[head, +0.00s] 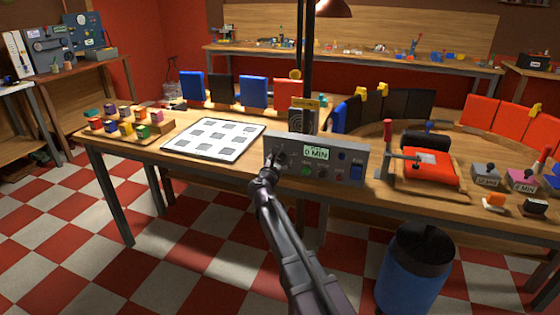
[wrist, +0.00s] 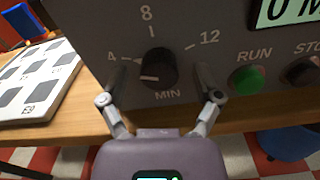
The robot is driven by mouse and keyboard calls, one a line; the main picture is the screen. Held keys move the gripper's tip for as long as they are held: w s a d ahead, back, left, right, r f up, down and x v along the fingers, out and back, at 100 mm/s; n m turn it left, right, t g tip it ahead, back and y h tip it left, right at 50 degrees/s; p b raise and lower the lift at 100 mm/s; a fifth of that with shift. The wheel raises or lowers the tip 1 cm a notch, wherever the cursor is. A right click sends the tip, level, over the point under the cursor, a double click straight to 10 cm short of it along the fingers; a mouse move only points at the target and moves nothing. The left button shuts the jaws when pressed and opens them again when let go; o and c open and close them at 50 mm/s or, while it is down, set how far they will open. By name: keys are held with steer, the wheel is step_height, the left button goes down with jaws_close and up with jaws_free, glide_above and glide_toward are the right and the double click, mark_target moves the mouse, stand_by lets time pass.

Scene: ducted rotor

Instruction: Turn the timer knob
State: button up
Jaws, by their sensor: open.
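The timer knob (wrist: 157,67) is a round black knob on the grey control panel (wrist: 90,25). Its white mark sits at the lower left, below the 4 label. Labels 4, 8 and 12 run around it, with MIN beneath. In the head view, the panel (head: 350,160) has a display (head: 316,153) that reads 0 MIN. My gripper (wrist: 161,76) is open, with one finger on each side of the knob; gaps show beside it, and I cannot tell whether either finger touches. The head view shows my gripper (head: 274,164) at the panel's left end, mostly covering the knob.
Right of the knob are a green RUN button (wrist: 247,80) and a dark STOP button (wrist: 301,71). A white board with grey squares (head: 213,138) lies left of the panel. A red clamped block (head: 430,165) stands right. A blue bin (head: 413,275) is below the table.

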jaws_close()
